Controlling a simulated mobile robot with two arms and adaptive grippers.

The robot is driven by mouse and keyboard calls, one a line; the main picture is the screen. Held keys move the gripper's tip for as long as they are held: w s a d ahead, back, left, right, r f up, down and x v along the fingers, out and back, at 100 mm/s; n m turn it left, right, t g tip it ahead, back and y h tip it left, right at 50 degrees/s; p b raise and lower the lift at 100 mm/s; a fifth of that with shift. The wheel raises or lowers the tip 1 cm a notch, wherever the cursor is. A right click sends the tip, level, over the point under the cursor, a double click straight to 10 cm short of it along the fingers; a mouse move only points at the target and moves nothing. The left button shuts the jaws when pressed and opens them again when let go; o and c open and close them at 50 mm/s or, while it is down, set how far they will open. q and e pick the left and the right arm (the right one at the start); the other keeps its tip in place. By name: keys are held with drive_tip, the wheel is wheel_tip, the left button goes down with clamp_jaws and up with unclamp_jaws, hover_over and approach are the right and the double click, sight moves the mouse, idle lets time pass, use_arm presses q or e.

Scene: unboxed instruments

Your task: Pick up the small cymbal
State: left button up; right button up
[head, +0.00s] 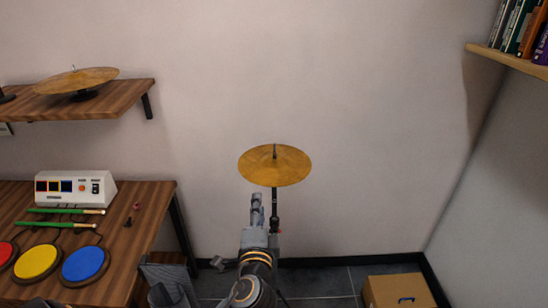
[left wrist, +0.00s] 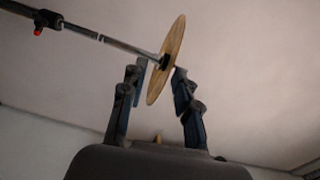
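A round gold cymbal (head: 275,165) sits on top of a dark stand (head: 275,208) in front of the back wall. In the left wrist view the cymbal (left wrist: 170,55) shows nearly edge-on, with the stand's rod (left wrist: 105,38) running to its middle from the upper left. My left gripper (head: 257,207) is just below the cymbal's left edge in the head view. In the left wrist view my left gripper's fingers (left wrist: 160,76) are apart, on either side of the cymbal's near edge. Firm contact is not visible. My right gripper is not in view.
Another gold cymbal (head: 77,79) sits on a wooden wall shelf (head: 120,98) at the left. A wooden table (head: 150,205) below holds coloured drum pads (head: 38,263), green sticks (head: 65,211) and a white device (head: 75,188). A cardboard box (head: 400,291) is at lower right.

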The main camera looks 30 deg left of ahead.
sight(257, 168)
use_arm(q)
drive_tip(key=shift+y, duration=0.3)
drive_tip(key=w+a, duration=0.1)
drive_tip(key=w, duration=0.1)
drive_tip(key=w+a+r+p, duration=0.1)
drive_tip(key=w, duration=0.1)
drive_tip(key=w+a+r, duration=0.1)
drive_tip(key=w+a, duration=0.1)
drive_tip(key=shift+w+a+r+p, duration=0.1)
drive_tip(key=shift+r+p, duration=0.05)
drive_tip(key=shift+p, duration=0.25)
drive_tip(key=shift+w+a, duration=0.25)
drive_tip(key=shift+w, duration=0.15)
drive_tip(key=p+x, duration=0.2)
drive_tip(key=x, duration=0.2)
drive_tip(key=shift+w+a+r, duration=0.15)
drive_tip(key=shift+r, duration=0.05)
drive_tip(key=shift+w+a+f, duration=0.1)
drive_tip(key=shift+w+a, duration=0.1)
drive_tip(key=shift+w, duration=0.15)
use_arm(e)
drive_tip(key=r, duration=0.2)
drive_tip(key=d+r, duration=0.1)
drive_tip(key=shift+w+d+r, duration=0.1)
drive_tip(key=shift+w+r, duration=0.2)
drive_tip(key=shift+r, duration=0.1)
use_arm(q)
drive_tip(key=shift+c, duration=0.2)
clamp_jaws()
